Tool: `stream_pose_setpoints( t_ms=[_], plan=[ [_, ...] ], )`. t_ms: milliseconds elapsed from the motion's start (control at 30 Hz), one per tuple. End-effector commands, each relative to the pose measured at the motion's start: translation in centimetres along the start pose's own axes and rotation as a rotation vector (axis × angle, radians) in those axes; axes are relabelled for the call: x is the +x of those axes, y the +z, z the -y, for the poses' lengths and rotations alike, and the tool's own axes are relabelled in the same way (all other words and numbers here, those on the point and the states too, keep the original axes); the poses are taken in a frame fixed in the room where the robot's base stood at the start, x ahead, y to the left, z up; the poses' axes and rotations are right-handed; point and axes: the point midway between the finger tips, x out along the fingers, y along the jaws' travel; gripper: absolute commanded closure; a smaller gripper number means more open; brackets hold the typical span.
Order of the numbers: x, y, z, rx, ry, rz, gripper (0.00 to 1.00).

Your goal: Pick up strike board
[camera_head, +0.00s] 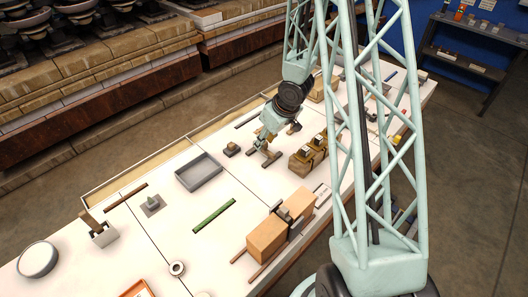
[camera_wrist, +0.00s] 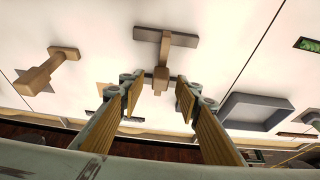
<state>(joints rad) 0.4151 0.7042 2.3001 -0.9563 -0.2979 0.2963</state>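A T-shaped wooden piece, which looks like the strike board, shows at the top centre of the wrist view: a flat grey-brown bar (camera_wrist: 183,40) with a lighter handle. In the head view its brown bar (camera_head: 271,158) lies on the white table just below my gripper (camera_head: 266,142). In the wrist view my gripper (camera_wrist: 158,84) is open, its two wood-coloured fingers apart. The handle's end shows between the fingertips, with a gap on both sides. Nothing is held. I cannot tell the height of the fingers above it.
A grey tray (camera_head: 198,172) and a small dark block (camera_head: 231,149) are left of my gripper in the head view. Brown wrapped blocks (camera_head: 300,162) stand close on its right. Another wooden handled piece (camera_wrist: 47,70) lies left in the wrist view. A green strip (camera_head: 214,216) lies nearer.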

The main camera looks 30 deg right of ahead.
Motion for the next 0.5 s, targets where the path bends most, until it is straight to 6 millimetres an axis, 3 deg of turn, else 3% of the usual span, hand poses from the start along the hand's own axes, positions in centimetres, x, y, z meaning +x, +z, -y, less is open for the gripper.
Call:
stream_pose_setpoints(
  t_ms=[167, 500],
  plan=[
    [1.05, 0.05, 0.03, -0.001, -0.001, 0.0, 0.69],
    [1.1, 0.01, 0.03, -0.001, 0.0, 0.0, 0.69]
  ],
)
